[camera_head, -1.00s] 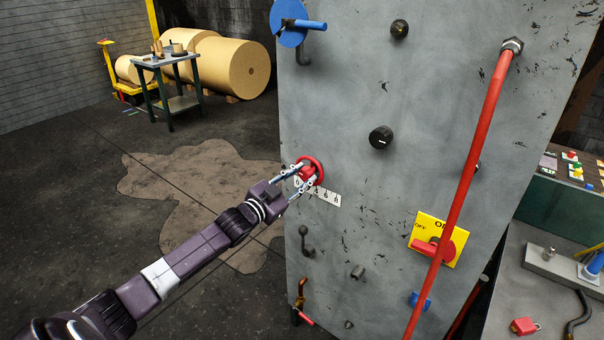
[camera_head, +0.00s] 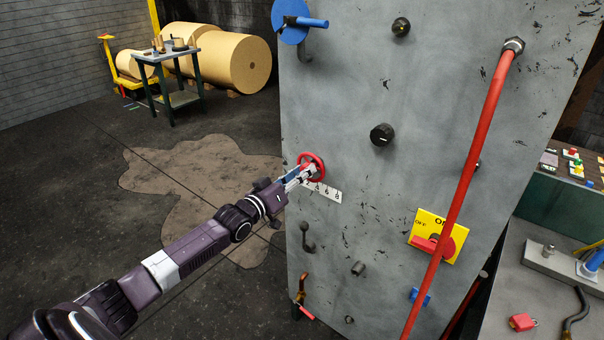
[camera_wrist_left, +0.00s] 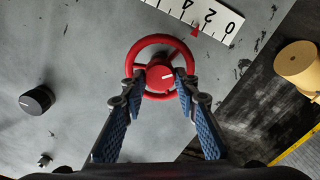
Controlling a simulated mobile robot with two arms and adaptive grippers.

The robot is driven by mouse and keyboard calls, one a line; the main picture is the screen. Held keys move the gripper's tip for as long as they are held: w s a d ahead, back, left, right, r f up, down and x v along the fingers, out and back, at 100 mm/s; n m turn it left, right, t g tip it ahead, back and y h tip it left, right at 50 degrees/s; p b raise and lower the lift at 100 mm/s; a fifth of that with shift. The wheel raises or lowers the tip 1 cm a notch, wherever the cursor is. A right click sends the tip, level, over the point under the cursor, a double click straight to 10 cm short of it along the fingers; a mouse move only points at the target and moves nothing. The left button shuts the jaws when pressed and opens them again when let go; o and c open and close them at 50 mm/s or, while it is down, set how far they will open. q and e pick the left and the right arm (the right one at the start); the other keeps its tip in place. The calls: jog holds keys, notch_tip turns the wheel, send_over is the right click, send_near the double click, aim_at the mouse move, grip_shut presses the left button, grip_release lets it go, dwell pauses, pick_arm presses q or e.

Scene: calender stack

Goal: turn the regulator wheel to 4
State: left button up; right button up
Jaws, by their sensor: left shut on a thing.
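The red regulator wheel (camera_head: 318,160) is mounted on the grey panel's left part, and its round rim and hub with a white mark show in the left wrist view (camera_wrist_left: 160,78). My left gripper (camera_head: 308,172) is shut on the wheel, with its blue-padded fingers (camera_wrist_left: 160,80) on both sides of the hub, inside the rim. A white number scale (camera_head: 328,192) is beside the wheel. In the wrist view, 0, 2 and 4 can be read on the scale (camera_wrist_left: 220,22), and a red pointer (camera_wrist_left: 196,30) is near the 2. My right gripper is not in view.
The panel (camera_head: 350,220) also carries a black knob (camera_head: 382,134), a blue handle (camera_head: 312,22), a yellow-and-red switch (camera_head: 436,240) and a red pipe (camera_head: 470,170). Small hooks and levers are below the wheel. The floor left of the panel is open around my arm.

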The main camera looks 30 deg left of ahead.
pick_arm(q)
jog(key=shift+d+f+n+p, duration=0.15)
jog(key=shift+n+p, duration=0.15)
jog(key=shift+n, duration=4.25)
jog(key=shift+a+f+n+p, duration=0.1)
jog(key=shift+f+n+p, duration=0.15)
jog(key=shift+n, duration=4.25)
jog(key=shift+d+f+n+p, duration=0.1)
jog(key=shift+n+p, duration=0.25)
jog(key=shift+n, duration=4.2)
